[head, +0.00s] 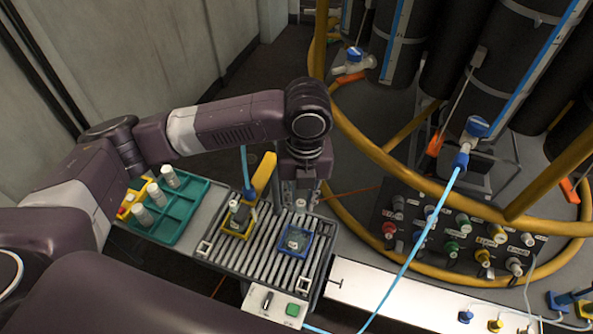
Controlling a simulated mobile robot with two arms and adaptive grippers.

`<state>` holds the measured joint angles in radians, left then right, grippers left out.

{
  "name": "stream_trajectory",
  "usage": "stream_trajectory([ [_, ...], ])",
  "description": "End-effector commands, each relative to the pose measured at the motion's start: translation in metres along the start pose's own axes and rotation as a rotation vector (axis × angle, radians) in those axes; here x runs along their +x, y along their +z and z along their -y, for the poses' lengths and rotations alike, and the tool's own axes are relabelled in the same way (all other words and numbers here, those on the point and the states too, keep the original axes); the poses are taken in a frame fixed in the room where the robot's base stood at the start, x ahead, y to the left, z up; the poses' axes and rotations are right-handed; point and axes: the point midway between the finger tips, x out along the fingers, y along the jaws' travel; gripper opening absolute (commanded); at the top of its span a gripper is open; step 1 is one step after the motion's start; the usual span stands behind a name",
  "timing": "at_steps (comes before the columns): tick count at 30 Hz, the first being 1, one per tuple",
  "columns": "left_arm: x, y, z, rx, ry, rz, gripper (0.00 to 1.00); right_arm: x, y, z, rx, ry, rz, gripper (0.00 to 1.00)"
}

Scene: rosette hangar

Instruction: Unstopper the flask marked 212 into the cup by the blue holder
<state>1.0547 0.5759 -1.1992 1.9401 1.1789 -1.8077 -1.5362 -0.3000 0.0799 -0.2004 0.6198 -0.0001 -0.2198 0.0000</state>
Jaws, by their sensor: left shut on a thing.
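My left gripper (300,195) points down above the far edge of the slatted rack, beyond the blue holder. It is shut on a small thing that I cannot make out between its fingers. The blue holder (309,248) sits on the slats with a small pale vessel (294,240) in it. The yellow holder (229,232) stands to its left with a grey, dark-marked vessel (240,214) in it. No number 212 is readable, so I cannot tell which vessel is the flask or the cup. My right gripper is not in view.
A green tray (190,220) with several white-capped cylinders stands left of the slatted rack (262,262). A control box with a green button (292,309) sits at the front. Yellow tubular rails (385,160), a blue hose (418,243) and a connector panel (460,262) lie to the right.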

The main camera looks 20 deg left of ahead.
Motion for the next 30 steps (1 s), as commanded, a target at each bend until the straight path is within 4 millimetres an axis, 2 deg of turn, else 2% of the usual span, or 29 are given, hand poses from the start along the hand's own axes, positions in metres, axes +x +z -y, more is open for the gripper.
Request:
stream_trajectory([
  [1, 0.033, -0.014, 0.002, 0.003, 0.007, -0.005, 0.06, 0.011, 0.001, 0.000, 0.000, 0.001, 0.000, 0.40],
  [3, 0.067, -0.030, 0.004, 0.003, 0.008, -0.002, 0.06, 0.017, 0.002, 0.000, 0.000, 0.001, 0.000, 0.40],
  [6, 0.107, -0.054, 0.007, 0.009, 0.002, -0.003, 0.06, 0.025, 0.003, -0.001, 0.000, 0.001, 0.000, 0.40],
  [10, 0.143, -0.081, 0.008, 0.019, -0.008, -0.007, 0.06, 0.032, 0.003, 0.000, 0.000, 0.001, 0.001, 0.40],
  [12, 0.155, -0.091, 0.008, 0.023, -0.014, -0.010, 0.06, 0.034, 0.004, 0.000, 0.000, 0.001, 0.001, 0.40],
  [16, 0.166, -0.101, 0.008, 0.028, -0.021, -0.012, 0.06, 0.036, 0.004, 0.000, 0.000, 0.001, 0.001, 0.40],
  [23, 0.175, -0.102, 0.009, 0.028, -0.021, -0.012, 0.06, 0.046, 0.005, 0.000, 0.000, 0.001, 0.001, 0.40],
  [30, 0.193, -0.102, 0.009, 0.028, -0.021, -0.011, 0.06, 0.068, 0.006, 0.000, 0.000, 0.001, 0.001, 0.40],
])
